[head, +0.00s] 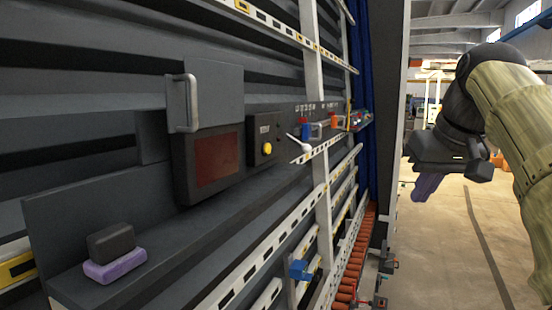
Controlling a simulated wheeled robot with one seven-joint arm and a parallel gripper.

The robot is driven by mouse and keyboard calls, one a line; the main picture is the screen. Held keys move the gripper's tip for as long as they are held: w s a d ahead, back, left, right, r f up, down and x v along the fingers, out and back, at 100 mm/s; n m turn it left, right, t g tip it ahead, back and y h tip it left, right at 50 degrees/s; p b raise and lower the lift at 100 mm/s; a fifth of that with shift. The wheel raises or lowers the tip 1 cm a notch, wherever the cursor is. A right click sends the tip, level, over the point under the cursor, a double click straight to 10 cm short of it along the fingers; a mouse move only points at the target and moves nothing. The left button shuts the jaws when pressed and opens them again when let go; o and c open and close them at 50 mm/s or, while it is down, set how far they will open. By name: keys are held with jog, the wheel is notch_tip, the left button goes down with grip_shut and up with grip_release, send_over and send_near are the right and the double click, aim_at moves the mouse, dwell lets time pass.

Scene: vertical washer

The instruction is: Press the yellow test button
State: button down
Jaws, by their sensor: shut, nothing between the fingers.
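The yellow test button (267,149) sits on the front of a small dark control box (262,130) on the grey machine, near the middle of the head view. Nothing covers it. My gripper (426,188) is at the right, well apart from the button, over the open floor side. Its purple fingers point down and are together, with nothing seen between them.
A dark box with a reddish window (216,161) and a grey handle (183,103) stands left of the button. A dark block on a purple base (115,263) rests on the ledge at lower left. Slotted white rails (262,250) run along the machine. Concrete floor (440,245) is clear at right.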

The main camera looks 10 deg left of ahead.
notch_tip(320, 180, down, 31)
jog(key=m+g+h+b, duration=0.1)
jog(key=m+b, duration=0.1)
jog(key=b, duration=0.3)
jog(key=s+a+f+b, duration=0.1)
jog(key=s+f, duration=0.3)
jog(key=f, duration=0.3)
jog(key=s+f+g+b, duration=0.1)
jog(key=s+f+b, duration=0.1)
jog(key=s+f, duration=0.3)
jog(key=s+a+f+b, duration=0.1)
jog(key=s+f, duration=0.3)
jog(key=f, duration=0.6)
jog(key=shift+s+a+f+g+h+b, duration=0.15)
jog(key=shift+a+f+g+h+b, duration=0.15)
jog(key=shift+h+b, duration=0.1)
